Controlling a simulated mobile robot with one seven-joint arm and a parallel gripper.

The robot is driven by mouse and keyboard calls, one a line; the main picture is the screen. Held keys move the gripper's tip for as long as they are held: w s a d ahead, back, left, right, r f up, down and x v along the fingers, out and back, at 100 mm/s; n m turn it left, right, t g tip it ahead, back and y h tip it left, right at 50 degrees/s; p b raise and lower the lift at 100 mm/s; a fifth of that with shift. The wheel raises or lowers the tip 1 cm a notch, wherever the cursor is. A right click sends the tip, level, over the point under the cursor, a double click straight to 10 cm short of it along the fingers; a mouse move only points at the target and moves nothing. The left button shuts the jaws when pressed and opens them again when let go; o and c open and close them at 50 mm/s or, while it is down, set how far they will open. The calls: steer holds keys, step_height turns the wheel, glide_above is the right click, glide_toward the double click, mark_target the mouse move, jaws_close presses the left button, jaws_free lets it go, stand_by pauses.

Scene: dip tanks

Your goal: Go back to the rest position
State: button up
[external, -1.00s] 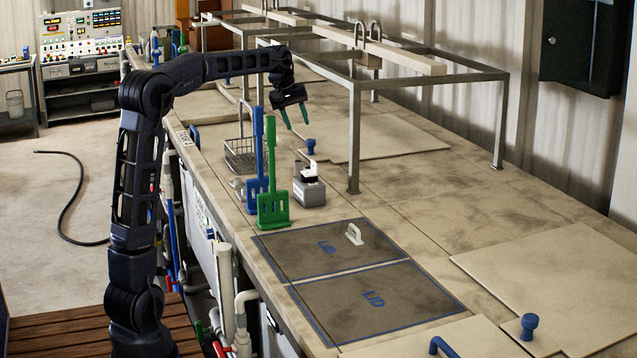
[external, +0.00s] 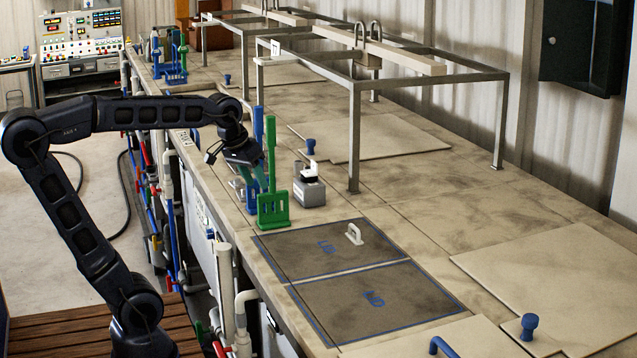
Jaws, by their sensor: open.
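My gripper (external: 252,182) hangs at the near-left edge of the long tank bench (external: 420,215), with its green fingertips pointing down. It is open, and I see nothing held in it. My arm reaches in from the left, its elbow bent high at the far left. The fingertips appear just behind or beside the green slotted paddle (external: 273,208) and the blue paddle (external: 258,130); whether they touch is unclear. The lower part of the blue paddle is partly covered by the gripper and the green paddle.
A grey box (external: 309,192) with a white and black top stands right of the paddles. A metal frame (external: 354,140) stands over the bench. Pipes (external: 225,285) run along the bench's left side.

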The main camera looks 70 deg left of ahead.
steer(key=s+d+f+m, duration=0.5)
steer(key=s+f, duration=0.5)
steer(key=s, duration=0.2)
steer(key=shift+s+f, duration=0.2)
steer(key=shift+f, duration=0.1)
steer(key=shift+d, duration=0.1)
